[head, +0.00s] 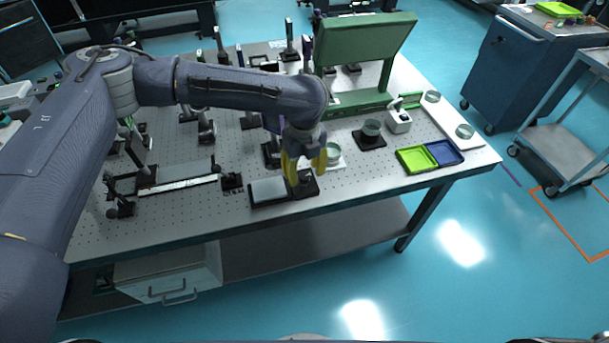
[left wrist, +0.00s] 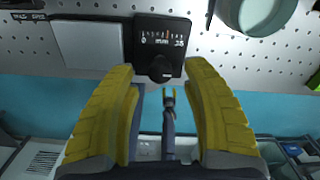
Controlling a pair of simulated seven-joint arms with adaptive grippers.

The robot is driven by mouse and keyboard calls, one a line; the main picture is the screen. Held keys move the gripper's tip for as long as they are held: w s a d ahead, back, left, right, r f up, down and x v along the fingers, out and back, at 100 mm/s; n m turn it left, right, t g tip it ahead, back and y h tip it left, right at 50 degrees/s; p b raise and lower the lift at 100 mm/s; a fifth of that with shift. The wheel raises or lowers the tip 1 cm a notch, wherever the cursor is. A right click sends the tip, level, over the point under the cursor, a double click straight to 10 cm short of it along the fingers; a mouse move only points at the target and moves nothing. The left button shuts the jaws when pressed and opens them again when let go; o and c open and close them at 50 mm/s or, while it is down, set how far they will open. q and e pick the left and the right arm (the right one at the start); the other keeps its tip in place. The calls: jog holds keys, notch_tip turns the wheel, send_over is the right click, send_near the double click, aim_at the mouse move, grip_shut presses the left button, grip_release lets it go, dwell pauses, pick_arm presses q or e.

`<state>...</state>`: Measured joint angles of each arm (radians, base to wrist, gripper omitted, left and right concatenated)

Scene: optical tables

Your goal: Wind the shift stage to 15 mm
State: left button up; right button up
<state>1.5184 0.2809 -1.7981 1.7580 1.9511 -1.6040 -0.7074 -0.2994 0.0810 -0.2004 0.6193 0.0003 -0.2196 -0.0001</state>
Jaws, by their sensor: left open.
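The shift stage has a pale grey plate (head: 268,190) and a black block (head: 304,184) at the front edge of the optical table. In the left wrist view its block (left wrist: 160,45) carries a printed scale from 0 to 25 with an orange mark; the exact setting is too small to read. A round black knob (left wrist: 160,69) sits on the block's near side. My left gripper (head: 305,177) points down at the block with yellow fingers apart. In the left wrist view the knob shows between and beyond the fingers, apparently untouched.
A green and blue tray (head: 430,156) lies at the right edge. A long bar fixture (head: 178,184) lies to the left. A green panel (head: 365,55) stands behind.

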aim_at(305, 175)
pick_arm(q)
notch_tip(305, 175, up, 10)
jog(key=shift+f, duration=0.15)
dwell(0.3)
jog(key=shift+d, duration=0.1)
